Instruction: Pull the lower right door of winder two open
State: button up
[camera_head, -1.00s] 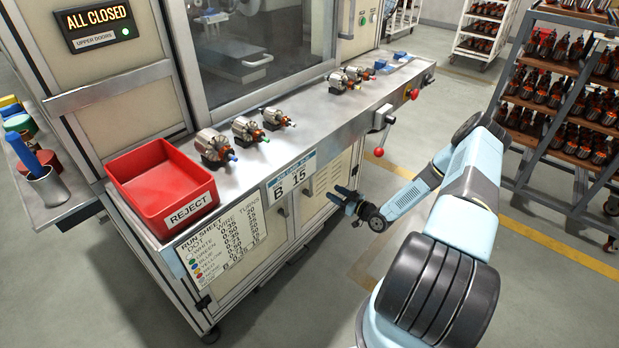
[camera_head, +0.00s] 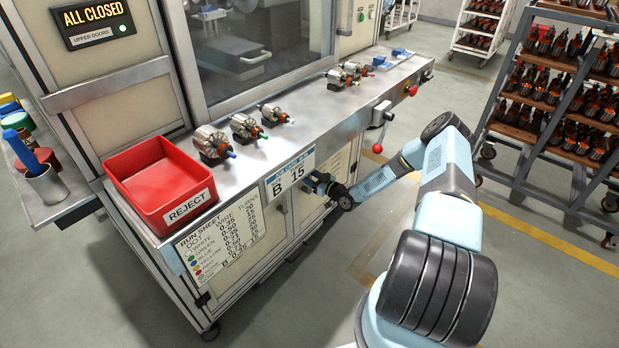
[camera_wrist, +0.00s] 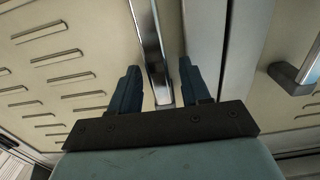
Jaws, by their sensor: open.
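The lower right door (camera_head: 343,160) of the winder is a cream panel with louvres under the worktop, and it looks closed. In the wrist view a louvred cream door (camera_wrist: 95,50) fills the left side. Its bright metal bar handle (camera_wrist: 150,40) runs between the two fingers of my gripper (camera_wrist: 158,75). The fingers are open, one on each side of the bar, with gaps showing. In the head view my gripper (camera_head: 312,182) is at the front of the lower doors, just below the B 15 label. A second handle (camera_head: 282,208) shows to its left, and in the wrist view (camera_wrist: 297,72).
The worktop (camera_head: 330,107) overhangs the doors and carries a red reject bin (camera_head: 160,185) and several armatures. A lever with a red knob (camera_head: 377,148) sticks out near my arm. A rack of armatures (camera_head: 560,110) stands at right. The floor before the doors is clear.

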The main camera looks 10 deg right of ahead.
grip_shut()
dwell(0.5)
